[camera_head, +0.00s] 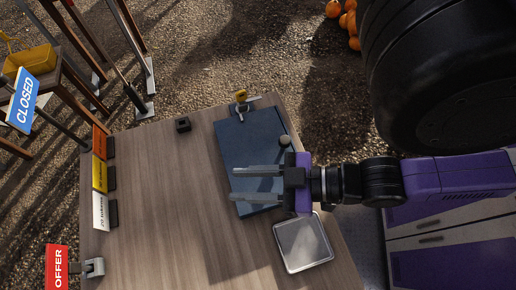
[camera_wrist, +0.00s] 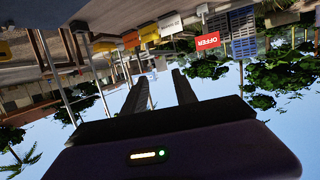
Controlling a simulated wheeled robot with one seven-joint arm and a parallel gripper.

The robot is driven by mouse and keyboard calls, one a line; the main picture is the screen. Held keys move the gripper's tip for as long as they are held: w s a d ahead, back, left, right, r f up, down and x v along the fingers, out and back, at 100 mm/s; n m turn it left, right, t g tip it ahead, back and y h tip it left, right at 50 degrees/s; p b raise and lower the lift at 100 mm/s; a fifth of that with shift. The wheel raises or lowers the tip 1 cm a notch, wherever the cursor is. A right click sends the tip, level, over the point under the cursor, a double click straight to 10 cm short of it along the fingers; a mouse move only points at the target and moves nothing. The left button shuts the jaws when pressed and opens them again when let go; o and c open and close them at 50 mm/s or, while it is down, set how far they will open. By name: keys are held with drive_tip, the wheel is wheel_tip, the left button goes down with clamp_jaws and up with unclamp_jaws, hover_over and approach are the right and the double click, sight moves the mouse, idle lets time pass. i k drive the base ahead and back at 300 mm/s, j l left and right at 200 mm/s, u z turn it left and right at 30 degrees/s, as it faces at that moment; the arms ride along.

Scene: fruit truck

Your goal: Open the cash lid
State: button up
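The dark blue flat cash lid (camera_head: 248,140) lies on the wooden table in the head view and looks shut. A small round grey-green knob (camera_head: 284,141) sits near its right edge. A small yellow-and-metal piece (camera_head: 241,98) is at its far edge. My gripper (camera_head: 232,184) is over the near part of the lid, its two fingers apart and pointing left, with nothing between them. Its height above the lid is hard to tell. In the wrist view the fingers (camera_wrist: 160,76) are also apart against sky. The lid is not identifiable there.
A square metal-topped tray (camera_head: 303,243) is at the table's near right. A small black block (camera_head: 183,125) stands on the far side. Coloured signs (camera_head: 100,175) line the left edge, with a red OFFER sign (camera_head: 57,268) below. The table's middle (camera_head: 170,195) is clear.

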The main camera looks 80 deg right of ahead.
sight(257, 138)
drive_tip(key=z, duration=0.5)
drive_tip(key=k+j+z, duration=0.15)
drive_tip(key=z, duration=0.25)
drive_tip(key=k+j+z, duration=0.15)
drive_tip(key=j+z, duration=0.2)
drive_tip(key=k+j+z, duration=0.1)
drive_tip(key=z, duration=0.3)
drive_tip(key=k+j, duration=0.2)
drive_tip(key=k, duration=0.15)
drive_tip(key=k+j, duration=0.15)
drive_tip(key=k, duration=0.2)
